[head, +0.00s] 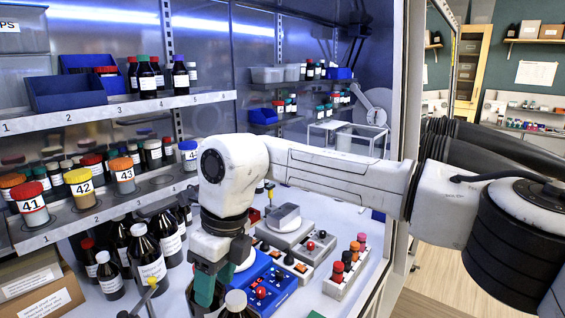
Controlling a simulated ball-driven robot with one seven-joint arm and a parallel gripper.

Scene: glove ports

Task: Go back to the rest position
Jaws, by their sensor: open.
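My gripper (212,291) hangs down at the lower middle of the head view, below the white wrist of my arm. A green finger shows beside a dark bottle with a pale cap and a blue control box (270,284). The jaws are open and I see nothing held between them. The fingertips are partly hidden, and I cannot tell whether they touch anything. My arm reaches in from the right across the bench.
A pale upright frame (405,120) stands behind my arm.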

